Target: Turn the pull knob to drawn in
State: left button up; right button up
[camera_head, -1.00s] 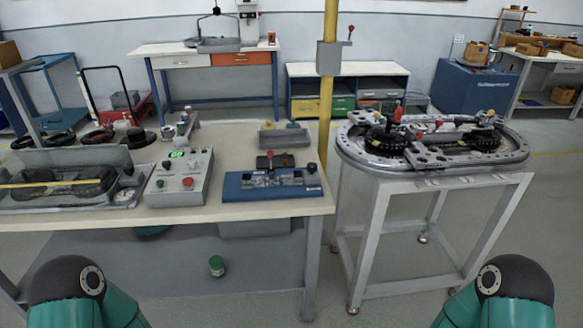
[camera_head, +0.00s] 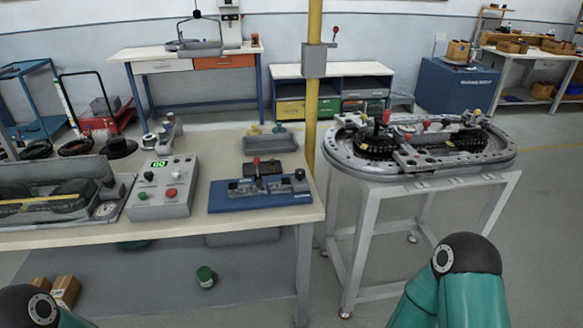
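The ring track (camera_head: 335,150) is an oval metal unit on a grey stand at the right. It carries dark chain-like parts and several red knobs. One red knob (camera_head: 386,117) stands upright on a lever at its left side. Another small red knob (camera_head: 426,124) sits near its middle. I cannot tell for certain which is the pull knob, nor whether it is drawn in or out. Both my grippers are outside the picture. Only teal and black arm parts of mine show at the bottom, away from the ring track.
A workbench (camera_head: 250,225) at the left holds a grey control box (camera_head: 184,202) with a green display, a blue fixture (camera_head: 228,202) and a grey case (camera_head: 60,207). A yellow post (camera_head: 314,30) rises between bench and ring track. Floor is clear right of the stand.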

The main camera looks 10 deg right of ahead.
aim_at(300, 173)
jog(key=i, duration=0.85)
jog(key=z, duration=0.05)
